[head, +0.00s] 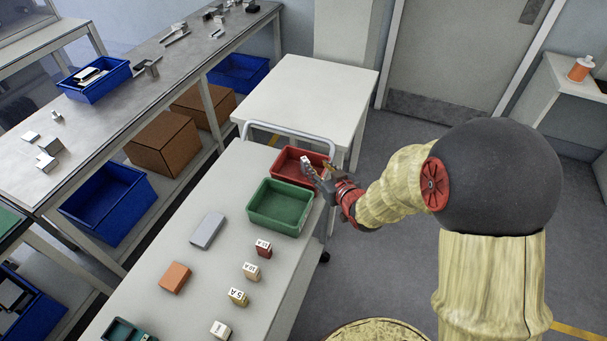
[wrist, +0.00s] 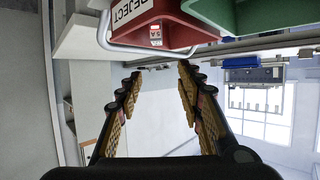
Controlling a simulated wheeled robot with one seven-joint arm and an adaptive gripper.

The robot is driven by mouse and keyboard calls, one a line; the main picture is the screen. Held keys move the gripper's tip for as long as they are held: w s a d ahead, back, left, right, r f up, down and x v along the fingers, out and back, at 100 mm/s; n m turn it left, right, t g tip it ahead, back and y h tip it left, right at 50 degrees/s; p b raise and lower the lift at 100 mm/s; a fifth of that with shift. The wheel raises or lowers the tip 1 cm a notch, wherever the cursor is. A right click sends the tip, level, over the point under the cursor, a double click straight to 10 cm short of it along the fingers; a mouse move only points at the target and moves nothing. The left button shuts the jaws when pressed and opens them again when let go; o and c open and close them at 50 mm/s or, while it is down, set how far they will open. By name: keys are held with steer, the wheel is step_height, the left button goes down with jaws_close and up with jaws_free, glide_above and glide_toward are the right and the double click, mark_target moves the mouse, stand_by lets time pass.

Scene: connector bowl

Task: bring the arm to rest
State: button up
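My gripper (head: 312,170) is at the right side of the red bin, at the end of my outstretched arm. In the wrist view my gripper (wrist: 160,76) has its two padded fingers apart, with nothing between them. The red bin (head: 286,160) stands at the far end of the cart top, partly hidden by my gripper. In the wrist view the red bin (wrist: 185,33) carries a white REJECT label, and a small white-and-red piece shows at it; I cannot tell exactly how that piece sits.
A green bin (head: 281,206) stands next to the red one on the cart (head: 222,270). Several small labelled blocks (head: 238,297), a grey box (head: 207,231) and an orange box (head: 175,278) lie nearer. A white table (head: 310,92) stands behind. The floor (head: 400,270) right of the cart is clear.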

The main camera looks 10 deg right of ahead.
steer(key=s+d+r+m+g+h, duration=0.1)
steer(key=s+d+r+g+h, duration=0.2)
steer(key=s+r, duration=0.75)
steer(key=s+a+r+g, duration=0.2)
steer(key=s+r, duration=0.1)
steer(key=s, duration=0.6)
steer(key=s+a+r+g+y, duration=0.1)
steer(key=s+r, duration=0.3)
steer(key=s, duration=0.6)
steer(key=shift+s+a+r+m+g, duration=0.2)
steer(key=shift+a+r+m+g, duration=0.15)
steer(key=shift+a+g, duration=0.5)
steer(key=shift+a, duration=0.1)
